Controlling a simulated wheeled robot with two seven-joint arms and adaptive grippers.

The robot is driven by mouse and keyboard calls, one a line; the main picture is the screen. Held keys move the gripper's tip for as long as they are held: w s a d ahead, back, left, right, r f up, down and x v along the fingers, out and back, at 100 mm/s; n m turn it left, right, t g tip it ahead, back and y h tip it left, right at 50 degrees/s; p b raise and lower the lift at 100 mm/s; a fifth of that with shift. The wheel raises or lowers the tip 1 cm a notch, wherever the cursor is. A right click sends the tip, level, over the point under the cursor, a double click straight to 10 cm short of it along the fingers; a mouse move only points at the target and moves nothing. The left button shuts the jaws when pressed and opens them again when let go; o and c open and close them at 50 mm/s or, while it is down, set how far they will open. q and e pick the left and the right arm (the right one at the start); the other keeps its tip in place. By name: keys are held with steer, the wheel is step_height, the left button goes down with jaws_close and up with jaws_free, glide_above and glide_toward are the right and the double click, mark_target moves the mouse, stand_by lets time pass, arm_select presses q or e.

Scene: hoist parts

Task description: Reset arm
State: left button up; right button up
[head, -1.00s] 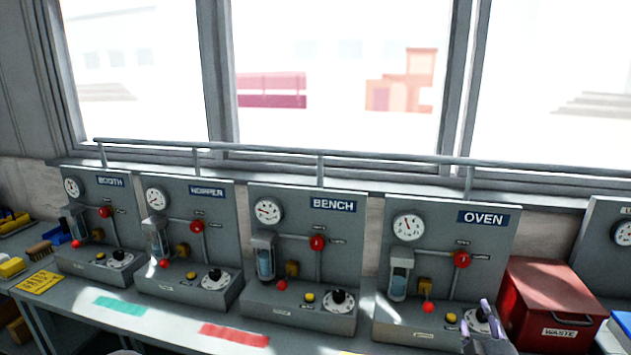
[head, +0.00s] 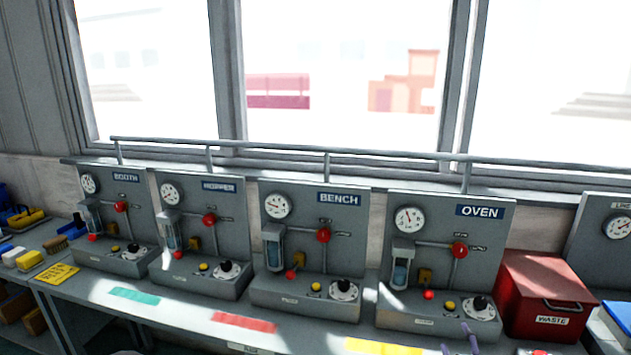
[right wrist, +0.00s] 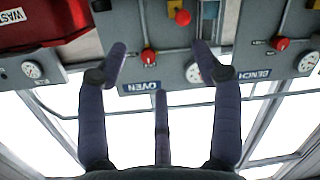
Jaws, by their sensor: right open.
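My right gripper (head: 460,340) shows only as purple fingertips at the bottom edge of the head view, below the OVEN panel's black knob. In the right wrist view it (right wrist: 162,62) is open and empty, with its fingers spread in front of the OVEN panel (right wrist: 175,66), which appears upside down. The OVEN panel (head: 447,285) has a dial, a vial with blue in it, a red knob, a yellow lever, a red lamp or button, a yellow button and a black knob. My left gripper is not in view.
Similar BENCH (head: 345,265), HOPPER (head: 238,245) and BOOTH (head: 137,225) panels stand to the left. A red WASTE bin (head: 540,290) stands right of OVEN. A rail (head: 390,155) runs above. Coloured strips, such as a yellow one (head: 385,346), mark the bench front.

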steer(key=s+a+f+m+g+y+p, duration=0.15)
steer(key=a+f, duration=0.25)
steer(key=f, duration=0.4)
steer(key=s+a+f+g+y, duration=0.1)
steer(key=s+a+f+g, duration=0.2)
steer(key=f, duration=0.4)
steer(key=a+f+m+g+y, duration=0.1)
steer(key=a+f+g+y, duration=0.15)
steer(key=a+f, duration=0.4)
steer(key=s+a+f+m+g+y, duration=0.1)
steer(key=s+a+f+g, duration=0.3)
steer(key=s+f, duration=0.4)
steer(key=s+a+f+m+g+p, duration=0.1)
steer(key=s+a+f, duration=0.4)
steer(key=s, duration=0.5)
step_height(320, 180, down, 3)
steer(key=m+g, duration=0.1)
steer(key=g, duration=0.1)
steer(key=shift+s+a+g+y+p, duration=0.3)
steer(key=shift+s+g+y, duration=0.1)
steer(key=shift+r, duration=0.1)
